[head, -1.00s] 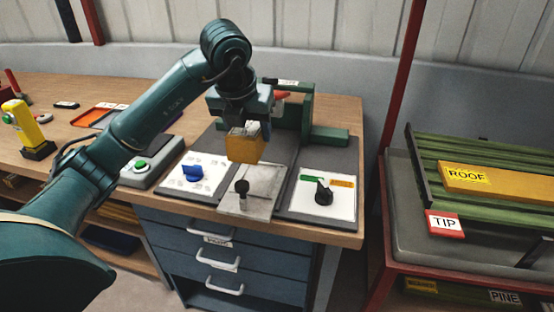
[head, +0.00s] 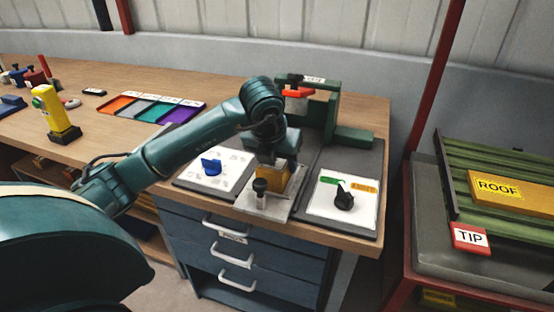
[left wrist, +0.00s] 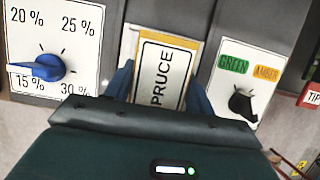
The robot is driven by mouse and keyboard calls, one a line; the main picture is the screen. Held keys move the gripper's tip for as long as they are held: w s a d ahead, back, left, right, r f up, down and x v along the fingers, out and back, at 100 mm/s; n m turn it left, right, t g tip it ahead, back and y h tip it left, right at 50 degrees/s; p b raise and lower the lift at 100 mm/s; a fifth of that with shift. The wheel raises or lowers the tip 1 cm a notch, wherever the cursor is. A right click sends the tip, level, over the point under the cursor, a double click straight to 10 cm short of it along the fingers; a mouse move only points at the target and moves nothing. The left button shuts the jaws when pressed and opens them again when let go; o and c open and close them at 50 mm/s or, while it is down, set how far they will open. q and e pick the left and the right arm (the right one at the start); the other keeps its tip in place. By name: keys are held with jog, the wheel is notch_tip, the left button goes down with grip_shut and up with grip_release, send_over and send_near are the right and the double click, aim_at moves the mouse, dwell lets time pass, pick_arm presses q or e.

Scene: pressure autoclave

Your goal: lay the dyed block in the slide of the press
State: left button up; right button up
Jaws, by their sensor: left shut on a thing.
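The dyed block (head: 270,181) is amber-yellow in the head view. The left wrist view shows its top with a white label reading SPRUCE (left wrist: 163,72). My left gripper (head: 274,172) is shut on it from above, with a blue finger on each side in the left wrist view (left wrist: 160,92). The block is low over the grey metal slide (head: 277,210), just behind the slide's black knob (head: 260,188). I cannot tell whether it touches the slide's floor. The green press frame (head: 322,108) stands behind. My right gripper is not in view.
A blue dial (head: 211,167) on a white panel is left of the slide. A black selector (head: 344,197) marked green and amber is right of it. Colored trays (head: 150,107) and a yellow tool (head: 54,113) stand on the bench further left. Drawers (head: 240,245) are below.

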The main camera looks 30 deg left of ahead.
pick_arm(q)
jog(key=shift+f, duration=0.1)
jog(key=o, duration=1.2)
jog(key=v, duration=1.1)
jog(key=shift+p, duration=0.35)
jog(key=shift+s+d+r, duration=0.1)
jog(key=shift+s+r, duration=0.2)
jog(key=shift+r, duration=0.35)
jog(key=shift+f, duration=0.1)
